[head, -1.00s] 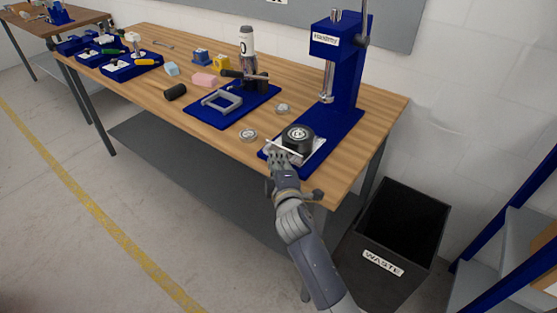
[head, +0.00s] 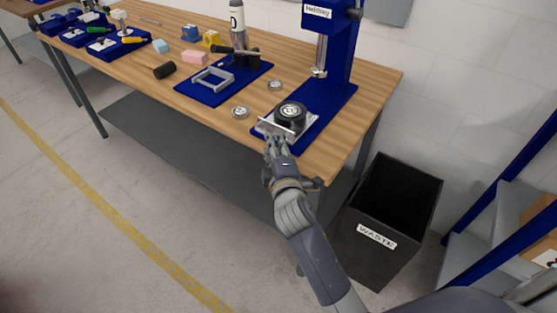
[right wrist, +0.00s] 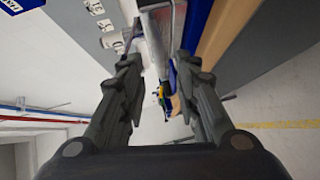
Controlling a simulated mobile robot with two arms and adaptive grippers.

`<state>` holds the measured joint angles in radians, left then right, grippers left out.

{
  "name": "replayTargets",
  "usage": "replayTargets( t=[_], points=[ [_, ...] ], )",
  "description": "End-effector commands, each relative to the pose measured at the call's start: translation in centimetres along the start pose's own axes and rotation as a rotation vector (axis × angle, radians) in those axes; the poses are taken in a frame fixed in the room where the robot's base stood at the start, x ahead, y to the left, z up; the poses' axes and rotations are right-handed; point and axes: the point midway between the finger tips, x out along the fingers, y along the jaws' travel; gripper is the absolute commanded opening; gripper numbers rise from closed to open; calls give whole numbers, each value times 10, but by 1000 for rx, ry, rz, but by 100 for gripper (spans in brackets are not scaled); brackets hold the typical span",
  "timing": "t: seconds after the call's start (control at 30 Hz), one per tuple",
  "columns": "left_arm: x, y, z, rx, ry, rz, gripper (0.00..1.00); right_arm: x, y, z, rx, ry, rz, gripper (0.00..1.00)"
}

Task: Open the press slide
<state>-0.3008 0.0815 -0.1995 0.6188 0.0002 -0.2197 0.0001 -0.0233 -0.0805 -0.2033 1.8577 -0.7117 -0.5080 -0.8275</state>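The blue press (head: 327,45) stands at the right end of the bench. Its metal slide (head: 308,117) sits at the front of the blue base and carries a black round block (head: 290,113). A pale upright plate forms the slide's front edge. My right gripper (head: 276,143) is at that front edge, below it in the picture. In the right wrist view my two fingers (right wrist: 155,62) stand apart, with a silver bar-like edge (right wrist: 158,38) between or beyond them. Contact cannot be told. My left gripper is not in view.
A blue mat (head: 200,96) with a grey frame lies left of the press, beside two small metal discs (head: 240,112). Foam blocks, a black cylinder (head: 164,70) and blue trays lie farther left. A black waste bin (head: 385,225) stands below the bench's right end.

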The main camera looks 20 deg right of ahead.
Motion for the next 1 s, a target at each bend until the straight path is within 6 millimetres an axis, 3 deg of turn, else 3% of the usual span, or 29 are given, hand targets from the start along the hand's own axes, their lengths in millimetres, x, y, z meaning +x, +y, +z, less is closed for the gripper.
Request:
replayTargets(
  t=[0.2,0.4,1.0],
  points=[
    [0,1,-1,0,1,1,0,-47,-1,0,1,0,-3,30],
    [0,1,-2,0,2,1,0,-69,0,0,1,0,-1,30],
    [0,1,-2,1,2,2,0,-74,0,0,0,0,-1,30]
  ],
)
